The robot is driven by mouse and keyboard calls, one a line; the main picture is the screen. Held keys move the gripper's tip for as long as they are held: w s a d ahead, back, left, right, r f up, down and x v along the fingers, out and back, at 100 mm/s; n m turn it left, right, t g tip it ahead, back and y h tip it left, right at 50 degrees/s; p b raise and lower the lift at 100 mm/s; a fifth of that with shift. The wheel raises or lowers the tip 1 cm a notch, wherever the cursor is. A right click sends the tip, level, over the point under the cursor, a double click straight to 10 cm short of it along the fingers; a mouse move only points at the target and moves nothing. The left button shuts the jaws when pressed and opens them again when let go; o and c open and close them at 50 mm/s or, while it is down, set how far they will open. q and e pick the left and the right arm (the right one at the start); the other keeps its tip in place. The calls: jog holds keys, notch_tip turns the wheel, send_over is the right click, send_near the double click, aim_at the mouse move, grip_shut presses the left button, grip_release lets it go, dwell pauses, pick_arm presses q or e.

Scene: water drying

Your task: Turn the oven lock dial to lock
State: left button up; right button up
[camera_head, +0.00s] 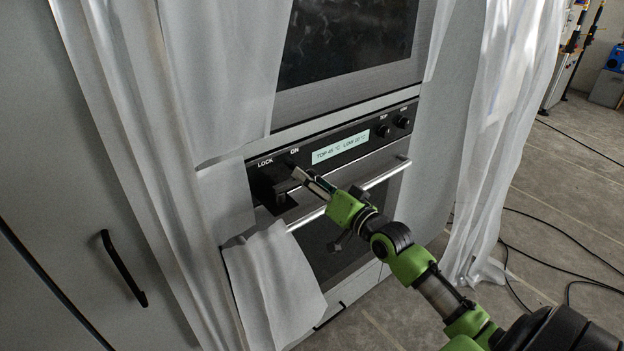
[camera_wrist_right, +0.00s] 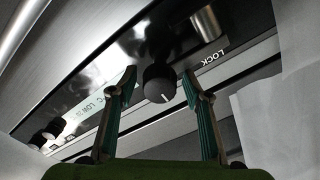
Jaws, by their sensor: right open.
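The oven lock dial (camera_wrist_right: 158,84) is a round black knob with a white mark, on the oven's black control panel. In the right wrist view it sits between the two fingers of my right gripper (camera_wrist_right: 157,76), which is open. I cannot tell whether either finger touches it. The white mark points toward the gripper's palm, and the word LOCK shows to the right. In the head view my right gripper (camera_head: 302,178) is at the left end of the control panel (camera_head: 355,140), just below the ON label. The dial is mostly hidden there. My left gripper is not in view.
A lit display (camera_head: 340,147) and two more knobs are along the panel to the right. A silver handle bar (camera_head: 365,184) runs below. White translucent sheets (camera_head: 225,80) hang close on the left and over the lower oven. Cables lie on the floor at right.

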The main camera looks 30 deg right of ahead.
jog(key=shift+f, duration=0.1)
grip_shut()
